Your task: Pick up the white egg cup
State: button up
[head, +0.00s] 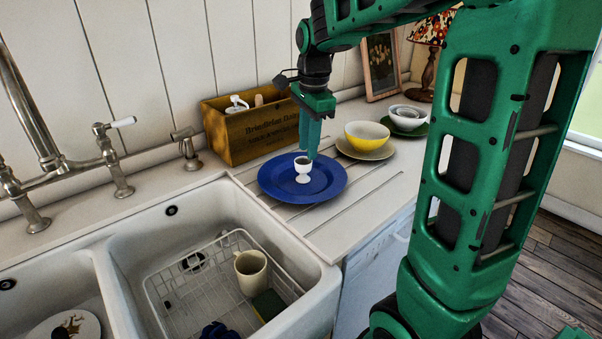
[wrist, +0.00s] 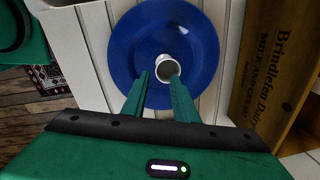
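The white egg cup (head: 303,175) stands upright on a blue plate (head: 330,186) on the drainboard. In the wrist view the egg cup (wrist: 165,58) shows its dark round opening, just beyond my fingertips and nearer the right finger. The blue plate (wrist: 125,50) fills the area behind it. My gripper (head: 313,154) points down over the plate, its tips close to the cup's rim at the right. In the wrist view my gripper (wrist: 159,76) has its fingers apart with nothing held. The right fingertip overlaps the cup's edge; whether it touches, I cannot tell.
A wooden crate (head: 258,130) with bottles stands behind the plate. A yellow bowl (head: 366,134) on a beige plate (head: 383,152) and white bowls (head: 405,118) on a green plate sit to the right. The sink (head: 305,307) with a wire rack and mug (head: 251,273) is in front.

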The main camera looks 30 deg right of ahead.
aim_at(306, 171)
jog(key=shift+a+f, duration=0.1)
jog(key=shift+f, duration=2.45)
grip_shut()
